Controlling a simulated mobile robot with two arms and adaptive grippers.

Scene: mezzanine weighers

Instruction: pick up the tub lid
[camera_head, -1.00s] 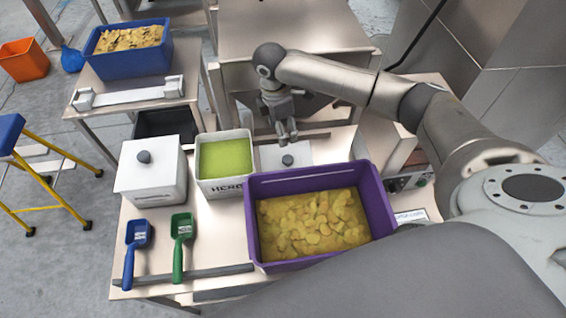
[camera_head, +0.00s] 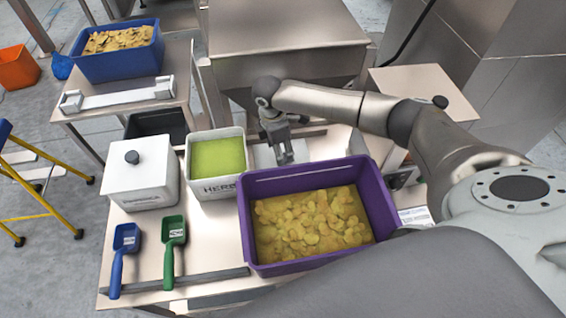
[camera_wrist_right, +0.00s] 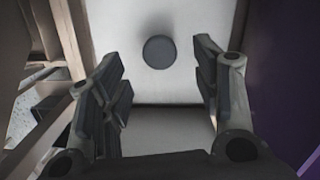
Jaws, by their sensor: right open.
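The tub lid (camera_head: 264,156) is a flat white plate lying on the steel table, between the open white tub of green herb (camera_head: 216,188) and the purple crate (camera_head: 319,176). My right gripper (camera_head: 285,158) is over it, pointing down, and hides its knob and much of its surface in the head view. In the right wrist view the lid (camera_wrist_right: 118,45) shows with its round dark knob (camera_wrist_right: 160,52). The right gripper (camera_wrist_right: 163,70) is open, one finger to each side of the knob's line, holding nothing. My left gripper is not in view.
The purple crate holds yellow chips, close in front of the right gripper. A lidded white tub (camera_head: 140,185), a blue scoop (camera_head: 125,240) and a green scoop (camera_head: 174,234) are on the left. A steel hopper (camera_head: 285,35) stands behind.

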